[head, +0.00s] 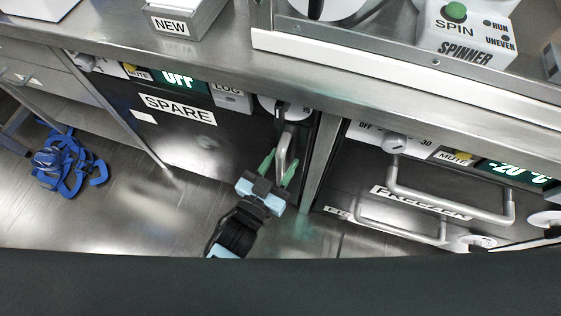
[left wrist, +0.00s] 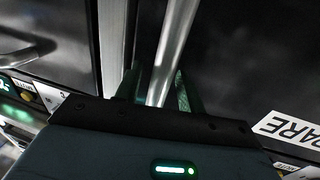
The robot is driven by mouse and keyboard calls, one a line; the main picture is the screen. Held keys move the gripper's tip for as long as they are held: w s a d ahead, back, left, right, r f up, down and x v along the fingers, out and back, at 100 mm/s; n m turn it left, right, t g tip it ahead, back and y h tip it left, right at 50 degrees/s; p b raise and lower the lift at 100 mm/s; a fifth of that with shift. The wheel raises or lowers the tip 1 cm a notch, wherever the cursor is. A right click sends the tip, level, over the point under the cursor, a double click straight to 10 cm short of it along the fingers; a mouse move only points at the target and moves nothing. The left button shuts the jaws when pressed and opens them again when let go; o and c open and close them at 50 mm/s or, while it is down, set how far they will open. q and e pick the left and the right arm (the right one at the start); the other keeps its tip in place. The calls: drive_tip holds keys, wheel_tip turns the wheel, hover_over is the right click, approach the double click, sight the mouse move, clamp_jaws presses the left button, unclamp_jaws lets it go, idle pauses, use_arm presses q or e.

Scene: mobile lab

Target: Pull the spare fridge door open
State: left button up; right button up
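The spare fridge door (head: 205,150) is a dark panel with a white SPARE label, under the counter in the head view. It looks shut. Its metal bar handle (head: 283,155) is at the door's right side, and the bar also shows in the left wrist view (left wrist: 170,50). My left gripper (head: 279,168) is at the handle, with its green fingers on either side of the bar. In the left wrist view the fingers (left wrist: 160,92) stand apart with gaps beside the bar, so it is open around it. My right gripper is not in view.
A freezer (head: 350,175) with a bar handle (head: 450,205) stands to the right, past a metal post (head: 320,160). The steel counter (head: 230,60) overhangs the fridge and carries a spinner (head: 465,35). A blue tangled item (head: 68,165) lies on the floor at left.

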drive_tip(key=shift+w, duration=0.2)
use_arm(q)
clamp_jaws()
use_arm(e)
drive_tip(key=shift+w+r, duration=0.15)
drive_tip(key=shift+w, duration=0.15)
use_arm(q)
drive_tip(key=shift+s, duration=0.1)
